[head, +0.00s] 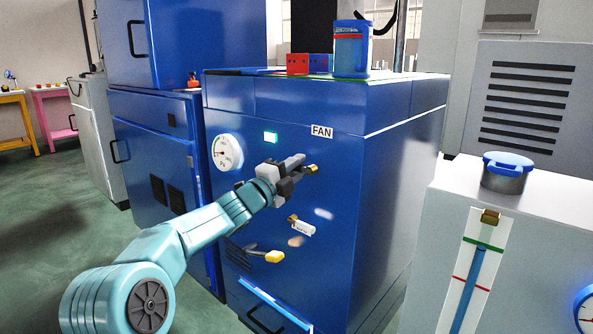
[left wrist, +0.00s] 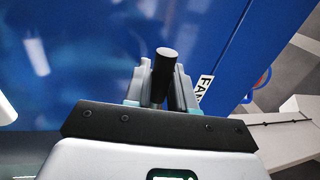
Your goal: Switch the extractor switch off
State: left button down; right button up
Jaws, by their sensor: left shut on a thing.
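The extractor switch is on the front of the blue cabinet (head: 325,195), below a white FAN label (head: 322,131). A small brass-coloured tip of the switch lever (head: 312,168) shows just beyond my left gripper (head: 290,170). My left gripper is shut on the lever, and its fingers hide most of it and its base. In the left wrist view, a dark round-ended lever (left wrist: 165,66) stands between the two grey fingers (left wrist: 163,88). The FAN label (left wrist: 204,93) is just right of them. A green lamp (head: 271,136) is lit left of the label. My right gripper is out of view.
A pressure gauge (head: 227,152) is left of my gripper. Below it are a tagged fitting (head: 301,227) and a yellow handle (head: 267,257) sticking out from the panel. A blue mug (head: 351,50) stands on the cabinet top. A white cabinet (head: 540,215) with a level gauge is at right.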

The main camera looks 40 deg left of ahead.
pick_arm(q)
jog(key=shift+r+m, duration=0.1)
jog(key=shift+m, duration=0.2)
jog(key=c, duration=1.1)
grip_release()
jog(key=shift+s, duration=0.1)
jog(key=v, duration=1.6)
jog(key=shift+a, duration=0.1)
